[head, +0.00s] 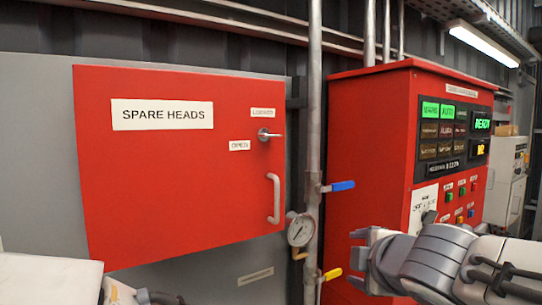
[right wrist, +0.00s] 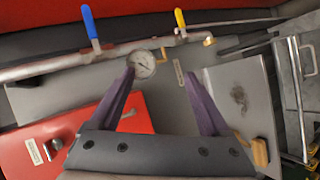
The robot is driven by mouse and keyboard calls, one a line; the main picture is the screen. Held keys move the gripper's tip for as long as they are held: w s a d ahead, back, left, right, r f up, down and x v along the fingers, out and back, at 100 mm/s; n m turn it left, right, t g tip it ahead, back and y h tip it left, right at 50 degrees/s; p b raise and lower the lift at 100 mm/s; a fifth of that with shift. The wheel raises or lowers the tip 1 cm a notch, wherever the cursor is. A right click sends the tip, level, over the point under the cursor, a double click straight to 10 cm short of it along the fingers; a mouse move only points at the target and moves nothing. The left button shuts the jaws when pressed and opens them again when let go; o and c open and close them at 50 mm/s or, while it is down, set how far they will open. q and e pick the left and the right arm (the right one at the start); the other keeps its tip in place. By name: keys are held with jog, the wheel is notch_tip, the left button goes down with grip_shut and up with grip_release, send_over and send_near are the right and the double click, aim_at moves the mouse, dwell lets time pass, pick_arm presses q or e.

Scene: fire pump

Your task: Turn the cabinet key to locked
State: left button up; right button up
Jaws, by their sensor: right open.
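The cabinet key (head: 268,134) is a small silver lever on the red cabinet door (head: 190,215) marked SPARE HEADS. It points roughly level to the right. A locked label (head: 263,113) sits above it and a second small label (head: 240,145) to its lower left. My right gripper (head: 360,258) is to the right of and below the key, well apart from it, fingers pointing left. In the right wrist view its purple fingers (right wrist: 160,95) are spread with nothing held. My left gripper is not seen.
A grey pipe (head: 313,100) runs upright right of the door, with a blue valve lever (head: 338,187), a gauge (head: 300,230) and a yellow lever (head: 331,274). A pale door handle (head: 275,198) is below the key. A red control panel (head: 370,140) stands at right.

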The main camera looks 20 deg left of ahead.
jog(key=w+a+r+n+t+y+b, duration=0.1)
jog(key=a+r+n+y, duration=0.1)
jog(key=r+n, duration=0.35)
jog(key=w+a+r+n+t+y, duration=0.1)
jog(key=a+r+n+t+y, duration=0.2)
jog(key=r, duration=0.4)
jog(key=n+g+y+b, duration=0.2)
jog(key=n+g+y, duration=0.25)
jog(key=n, duration=1.25)
send_near(275, 136)
pick_arm(q)
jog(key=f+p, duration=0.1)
jog(key=p, duration=0.1)
jog(key=shift+p, duration=0.35)
pick_arm(e)
jog(key=x, duration=1)
jog(key=shift+c, duration=0.3)
grip_shut()
